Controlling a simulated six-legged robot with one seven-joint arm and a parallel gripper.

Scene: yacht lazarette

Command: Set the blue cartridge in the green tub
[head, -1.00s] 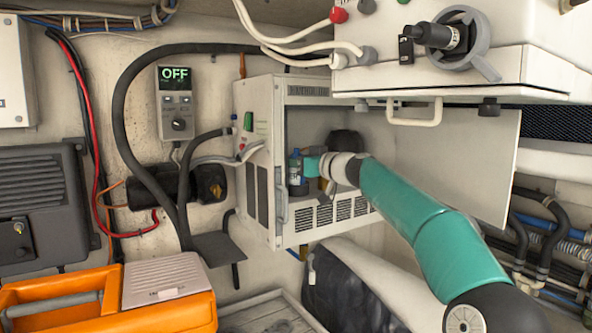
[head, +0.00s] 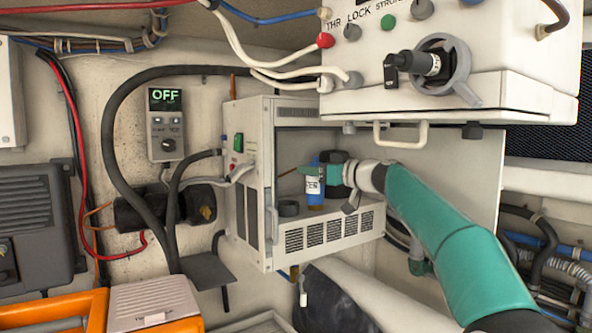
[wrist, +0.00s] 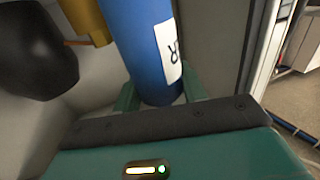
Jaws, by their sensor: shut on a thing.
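The blue cartridge (head: 315,192) has a white label and stands about upright inside the open white cabinet (head: 258,178). My gripper (head: 313,171) is shut on it from the right, near its upper part. In the wrist view the cartridge (wrist: 140,45) rises between the two green fingers (wrist: 158,93), its label partly in sight. I cannot tell whether its lower end touches the cabinet floor. A short dark ring (head: 288,208) sits on that floor to the left of the cartridge. I cannot make out a green tub in either view.
A white control box (head: 450,95) with a handle overhangs at the upper right. Black hoses (head: 107,110) loop to the left. An orange toolbox (head: 55,312) stands at the lower left.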

